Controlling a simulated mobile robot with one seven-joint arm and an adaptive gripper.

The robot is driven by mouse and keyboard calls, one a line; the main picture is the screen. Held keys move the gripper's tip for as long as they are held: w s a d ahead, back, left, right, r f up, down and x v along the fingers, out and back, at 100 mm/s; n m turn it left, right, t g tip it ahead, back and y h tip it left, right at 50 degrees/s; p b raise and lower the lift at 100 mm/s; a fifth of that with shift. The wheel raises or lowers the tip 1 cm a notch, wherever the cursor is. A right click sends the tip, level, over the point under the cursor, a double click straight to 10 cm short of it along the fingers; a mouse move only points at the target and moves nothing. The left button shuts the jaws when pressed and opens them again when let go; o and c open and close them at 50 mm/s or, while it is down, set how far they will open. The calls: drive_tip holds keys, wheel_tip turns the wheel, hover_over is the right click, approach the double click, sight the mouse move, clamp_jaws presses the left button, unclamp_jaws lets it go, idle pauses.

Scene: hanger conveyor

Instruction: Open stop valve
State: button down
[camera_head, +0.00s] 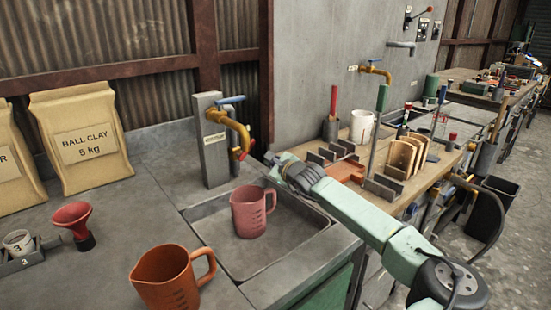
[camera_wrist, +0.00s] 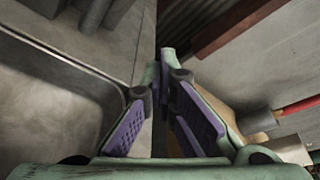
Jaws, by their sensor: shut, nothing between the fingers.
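A grey post (camera_head: 213,140) stands at the back of the sink and carries a brass tap (camera_head: 238,128) with a blue lever (camera_head: 231,99) on top. A label sits on the post, too small to read. A second brass tap (camera_head: 376,72) with a blue lever is on the grey wall further back. My gripper (camera_head: 270,158) is over the sink's right edge, right of and lower than the first tap, and apart from it. In the wrist view my gripper (camera_wrist: 164,62) has its purple-padded fingers meeting at the tips, with nothing held. No lever shows clearly there.
A pink jug (camera_head: 249,213) stands in the sink basin (camera_head: 290,245). An orange jug (camera_head: 170,280) stands on the counter in front. A red funnel (camera_head: 74,221) and clay bags (camera_head: 82,140) are at left. A wooden bench (camera_head: 415,176) with tools and racks lies at right.

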drive_tip(key=x, duration=0.1)
drive_tip(key=p+x, duration=0.1)
drive_tip(key=x, duration=0.1)
drive_tip(key=shift+a+r, duration=0.1)
drive_tip(key=shift+r, duration=0.1)
drive_tip(key=shift+w+a+p, duration=0.2)
drive_tip(key=shift+w+p, duration=0.1)
drive_tip(key=shift+p, duration=0.1)
drive_tip(key=shift+s+a+r+p, duration=0.3)
drive_tip(key=shift+s+a+r, duration=0.15)
drive_tip(key=shift+r, duration=0.15)
drive_tip(key=shift+s+a+r+p, duration=0.35)
drive_tip(key=shift+a+r, duration=0.1)
drive_tip(key=shift+r, duration=0.15)
drive_tip(key=shift+f+b, duration=0.1)
drive_tip(key=shift+b, duration=0.9)
drive_tip(key=shift+n+b, duration=0.3)
drive_tip(key=shift+b, duration=0.15)
